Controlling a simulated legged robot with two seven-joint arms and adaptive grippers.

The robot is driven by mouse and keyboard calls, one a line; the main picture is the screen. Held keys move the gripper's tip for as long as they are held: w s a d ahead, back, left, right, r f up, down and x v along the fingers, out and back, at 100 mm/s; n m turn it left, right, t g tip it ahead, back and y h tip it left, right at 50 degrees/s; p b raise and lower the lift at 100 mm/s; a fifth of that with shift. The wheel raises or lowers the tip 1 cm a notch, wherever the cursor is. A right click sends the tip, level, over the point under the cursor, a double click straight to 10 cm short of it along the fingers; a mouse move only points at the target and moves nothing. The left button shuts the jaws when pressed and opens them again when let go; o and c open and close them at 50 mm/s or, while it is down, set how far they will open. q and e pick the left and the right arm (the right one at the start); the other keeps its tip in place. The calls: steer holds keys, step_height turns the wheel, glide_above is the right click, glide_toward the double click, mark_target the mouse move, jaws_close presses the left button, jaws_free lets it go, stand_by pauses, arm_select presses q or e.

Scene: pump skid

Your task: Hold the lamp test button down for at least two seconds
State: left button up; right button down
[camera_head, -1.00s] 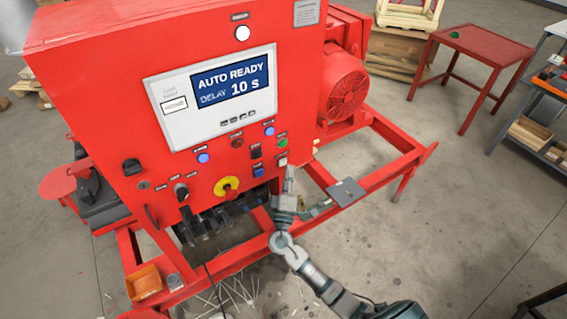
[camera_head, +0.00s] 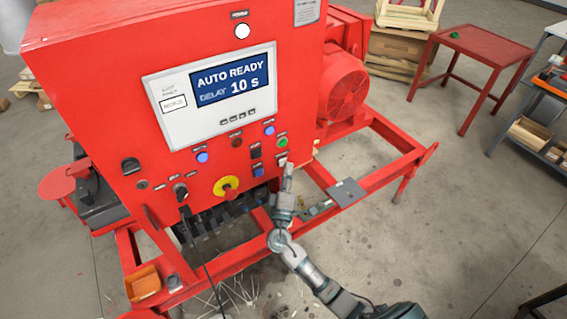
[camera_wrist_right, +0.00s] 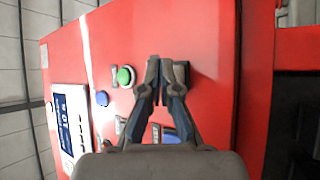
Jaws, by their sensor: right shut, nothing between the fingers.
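The red control panel (camera_head: 105,125) carries several small buttons and switches with labels too small to read, so I cannot tell by label which is the lamp test button. My right gripper (camera_head: 287,167) is shut and empty, its tips at the panel's lower right, just below the green button (camera_head: 282,142). In the right wrist view the shut fingertips (camera_wrist_right: 164,64) overlap a dark square fitting (camera_wrist_right: 182,76) beside the green button (camera_wrist_right: 124,76). The fingers partly hide this fitting; whether they touch or press it I cannot tell. My left gripper is not in view.
A screen (camera_head: 232,80) reads AUTO READY, DELAY 10 S. A yellow-collared red knob (camera_head: 227,187) and a blue button (camera_head: 269,130) are near. The red frame rail (camera_head: 385,172) with a grey plate (camera_head: 347,192) lies right of my arm. Open floor lies beyond.

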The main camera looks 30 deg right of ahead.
steer(key=shift+w+b, duration=0.35)
steer(key=shift+w, duration=0.05)
stand_by(0.4)
stand_by(3.1)
steer(key=shift+s, duration=0.85)
steer(key=s, duration=0.5)
steer(key=shift+d+b, duration=0.25)
steer(key=shift+b, duration=0.05)
